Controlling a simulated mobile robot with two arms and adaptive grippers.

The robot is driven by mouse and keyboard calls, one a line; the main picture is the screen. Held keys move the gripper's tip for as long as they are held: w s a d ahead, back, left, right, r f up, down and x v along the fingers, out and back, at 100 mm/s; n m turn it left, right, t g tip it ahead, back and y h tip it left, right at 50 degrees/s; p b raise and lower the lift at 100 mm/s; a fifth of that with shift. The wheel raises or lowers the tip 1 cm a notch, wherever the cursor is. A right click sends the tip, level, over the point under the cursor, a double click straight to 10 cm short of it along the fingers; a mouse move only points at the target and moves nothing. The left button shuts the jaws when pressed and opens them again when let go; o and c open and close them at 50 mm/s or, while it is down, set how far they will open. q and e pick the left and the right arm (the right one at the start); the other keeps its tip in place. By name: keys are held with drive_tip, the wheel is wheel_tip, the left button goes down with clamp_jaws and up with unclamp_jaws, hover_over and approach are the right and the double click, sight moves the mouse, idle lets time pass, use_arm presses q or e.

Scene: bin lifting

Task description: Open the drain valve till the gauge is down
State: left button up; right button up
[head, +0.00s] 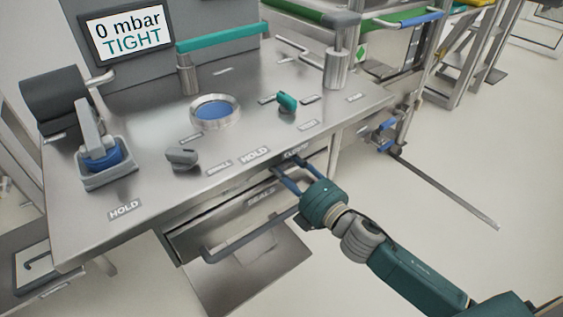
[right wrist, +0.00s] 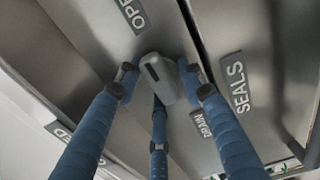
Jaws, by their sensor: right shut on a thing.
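The gauge display (head: 124,34) stands at the upper left of the head view and reads "0 mbar" and "TIGHT". The drain valve handle (right wrist: 157,72) is a small grey lever on the steel front, seen in the right wrist view. In the head view my right gripper (head: 287,169) is at the bench's front edge, which hides the handle. My left gripper is not in view.
The steel bench top (head: 235,140) carries a grey knob (head: 182,158), a teal knob (head: 287,102), a round blue window (head: 214,112) and a blue-based clamp (head: 102,160). A "SEALS" drawer (head: 235,211) with a bar handle is below my right gripper. The floor at right is mostly clear.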

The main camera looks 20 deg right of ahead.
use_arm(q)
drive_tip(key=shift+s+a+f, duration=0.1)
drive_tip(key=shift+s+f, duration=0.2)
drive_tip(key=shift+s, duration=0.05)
use_arm(e)
drive_tip(key=shift+w+r, duration=0.1)
drive_tip(key=shift+r, duration=0.3)
drive_tip(key=o, duration=0.8)
drive_tip(key=shift+o, duration=0.6)
drive_tip(key=shift+f, duration=0.1)
drive_tip(key=shift+s+d+f, duration=0.1)
drive_tip(key=shift+s, duration=0.2)
drive_tip(key=v, duration=1.1)
drive_tip(key=shift+s, duration=0.25)
